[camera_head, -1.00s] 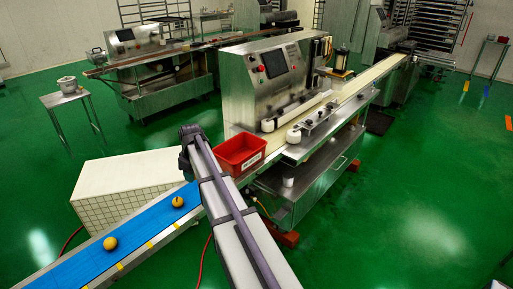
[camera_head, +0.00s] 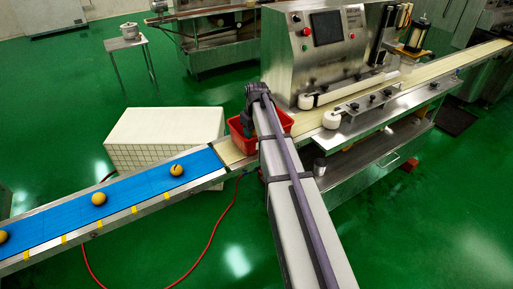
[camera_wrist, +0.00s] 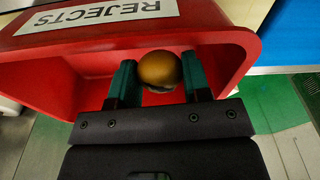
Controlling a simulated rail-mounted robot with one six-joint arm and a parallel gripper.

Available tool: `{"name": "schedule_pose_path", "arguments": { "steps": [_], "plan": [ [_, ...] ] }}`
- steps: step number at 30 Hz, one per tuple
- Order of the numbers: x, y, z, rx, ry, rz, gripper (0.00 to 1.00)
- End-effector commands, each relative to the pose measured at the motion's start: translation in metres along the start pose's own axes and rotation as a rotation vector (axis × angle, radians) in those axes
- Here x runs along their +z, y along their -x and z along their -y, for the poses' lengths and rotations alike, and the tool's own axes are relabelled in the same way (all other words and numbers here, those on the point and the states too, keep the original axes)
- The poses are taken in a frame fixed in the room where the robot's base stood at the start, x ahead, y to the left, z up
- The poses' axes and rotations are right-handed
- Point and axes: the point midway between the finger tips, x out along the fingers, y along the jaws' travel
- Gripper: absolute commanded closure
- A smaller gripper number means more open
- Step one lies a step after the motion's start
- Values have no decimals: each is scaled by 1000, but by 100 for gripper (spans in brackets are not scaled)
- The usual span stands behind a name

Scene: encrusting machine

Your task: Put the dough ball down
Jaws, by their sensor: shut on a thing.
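In the wrist view a brownish-yellow dough ball (camera_wrist: 161,69) sits between the two teal fingers of my gripper (camera_wrist: 159,80), which is shut on it. A dark patch shows on the ball's lower side. The ball and fingers are over the opening of a red bin (camera_wrist: 228,22) labelled REJECTS. I cannot tell how far the ball is above the bin's floor. In the head view the red bin (camera_head: 237,136) stands beside the machine, and my arm hides part of it. The held ball is hidden there.
A blue conveyor belt (camera_head: 135,193) at the left carries several yellow dough balls, one with a dark mark (camera_head: 176,170). A white tiled block (camera_head: 165,138) stands behind it. The steel machine (camera_head: 290,60) and cream belt (camera_head: 400,95) lie behind and right of the bin.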

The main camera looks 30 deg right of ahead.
Motion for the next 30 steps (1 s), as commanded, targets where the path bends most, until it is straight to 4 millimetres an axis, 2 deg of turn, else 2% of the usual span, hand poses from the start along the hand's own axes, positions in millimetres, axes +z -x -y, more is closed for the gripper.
{"name": "schedule_pose_path", "arguments": {
  "steps": [1,5,11,18,22,23,30],
  "plan": [
    [2,-18,0,0,0,0,79],
    [2,-16,0,0,1,0,79],
    [6,-54,0,0,1,0,79],
    [6,-49,0,0,1,0,79],
    [6,-54,0,0,1,0,79],
    [6,-53,0,0,1,0,54],
    [6,-52,0,0,1,0,31]
  ]
}}
